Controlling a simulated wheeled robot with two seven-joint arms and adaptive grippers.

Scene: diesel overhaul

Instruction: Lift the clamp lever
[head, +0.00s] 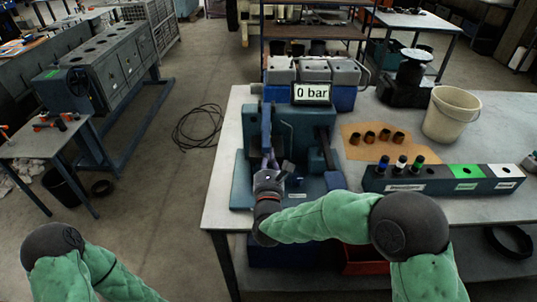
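A blue-green test stand (290,122) with a display reading "0 bar" (312,93) stands on the light workbench. A slim blue-violet upright bar, which looks like the clamp lever (266,128), rises at the left of the stand's front. My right gripper (268,163) is at the lower end of this bar, pointing away from me. Its fingers are small and partly merge with the bar, so I cannot tell whether they are closed on it. My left arm shows only at the bottom left; its gripper is out of view.
Right of the stand, several small dark-brown parts lie on a tan sheet (352,143). A rack (430,181) with coloured-top injectors stands in front, a cream bucket (451,114) behind it. A red bin (365,260) is under the bench. A cable (197,128) lies on the floor.

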